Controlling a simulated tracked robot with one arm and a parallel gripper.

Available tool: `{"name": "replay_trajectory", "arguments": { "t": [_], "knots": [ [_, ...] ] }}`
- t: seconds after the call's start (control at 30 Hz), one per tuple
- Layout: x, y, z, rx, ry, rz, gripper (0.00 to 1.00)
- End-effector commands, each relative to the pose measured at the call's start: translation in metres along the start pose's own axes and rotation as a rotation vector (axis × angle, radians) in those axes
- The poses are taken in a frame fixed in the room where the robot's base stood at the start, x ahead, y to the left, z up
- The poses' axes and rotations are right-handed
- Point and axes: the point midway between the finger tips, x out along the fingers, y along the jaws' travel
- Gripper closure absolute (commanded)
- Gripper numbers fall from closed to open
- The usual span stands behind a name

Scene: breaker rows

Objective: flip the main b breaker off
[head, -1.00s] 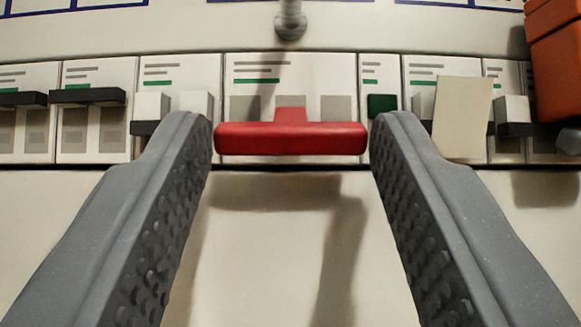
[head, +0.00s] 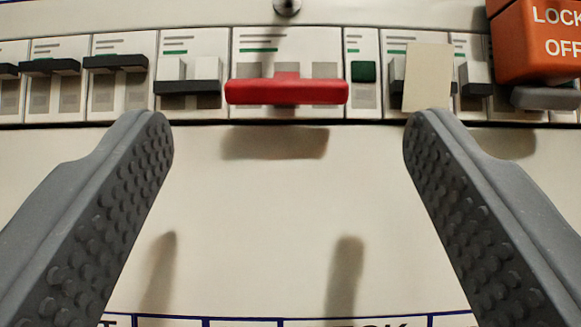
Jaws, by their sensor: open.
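A wide breaker (head: 325,52) with a red bar handle (head: 287,92) sits in the middle of the row. Its label is too small to read, so I cannot confirm that it is main B. The red bar lies across the lower part of the breaker face, with its stem above. My gripper (head: 289,128) is open and empty. Its two fingers are wide apart, one to each side of the handle and a little below it in the picture, not touching it.
Black-handled breakers (head: 116,63) stand to the left. To the right are a green button (head: 363,71), a blank cream tag (head: 427,77) over a breaker, and an orange lockout box (head: 535,45). The panel below the row is clear down to a blue-lined label strip (head: 240,320).

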Motion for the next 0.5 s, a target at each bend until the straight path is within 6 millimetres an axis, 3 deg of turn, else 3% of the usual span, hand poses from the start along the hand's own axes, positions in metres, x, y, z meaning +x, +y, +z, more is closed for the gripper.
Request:
{"name": "replay_trajectory", "arguments": {
  "t": [0.37,0.5],
  "knots": [
    [-0.083,-0.001,0.003,-0.001,-0.005,-0.003,0.33],
    [-0.09,-0.002,0.003,0.0,-0.003,-0.004,0.33]
  ]
}}
